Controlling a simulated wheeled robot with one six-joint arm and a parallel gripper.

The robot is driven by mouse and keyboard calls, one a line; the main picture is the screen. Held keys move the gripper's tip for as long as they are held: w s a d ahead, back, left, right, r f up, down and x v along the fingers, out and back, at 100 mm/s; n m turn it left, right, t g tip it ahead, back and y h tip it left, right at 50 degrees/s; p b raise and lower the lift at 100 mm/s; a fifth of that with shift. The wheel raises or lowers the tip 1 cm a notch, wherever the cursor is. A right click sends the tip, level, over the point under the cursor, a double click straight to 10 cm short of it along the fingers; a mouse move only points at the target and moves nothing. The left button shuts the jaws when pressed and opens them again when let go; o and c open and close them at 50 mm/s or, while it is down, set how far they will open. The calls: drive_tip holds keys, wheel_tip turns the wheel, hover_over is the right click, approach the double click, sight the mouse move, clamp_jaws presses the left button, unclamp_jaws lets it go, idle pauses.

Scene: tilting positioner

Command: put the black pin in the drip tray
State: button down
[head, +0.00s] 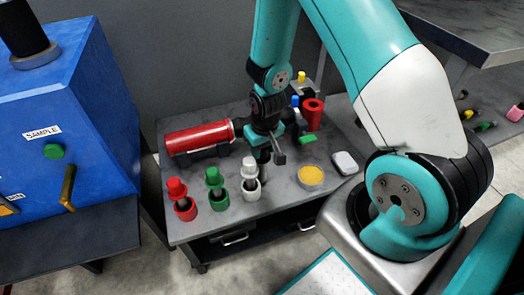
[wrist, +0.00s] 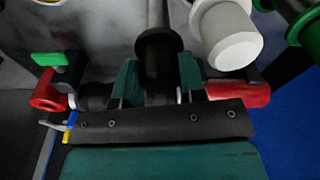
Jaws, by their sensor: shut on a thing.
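My gripper (head: 270,143) is over the grey cart top, between the red cylinder and the yellow-topped dish. In the wrist view its jaws (wrist: 157,92) are shut on the black pin (wrist: 158,48), a dark collared piece with a greyer shaft pointing toward the top of the picture. In the head view the pin is mostly hidden by the gripper. I cannot clearly pick out a drip tray; a flat dark grey ledge (head: 70,241) lies below the blue machine (head: 85,110) at the left.
Red (head: 177,188), green (head: 214,178) and white (head: 250,170) pegs stand in rings along the cart's front. A red cylinder (head: 200,138), a yellow-topped dish (head: 311,176), a pale block (head: 345,162) and a red cup (head: 312,112) surround my gripper.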

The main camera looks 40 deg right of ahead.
drive_tip(key=shift+f, duration=0.35)
drive_tip(key=c, duration=1)
unclamp_jaws()
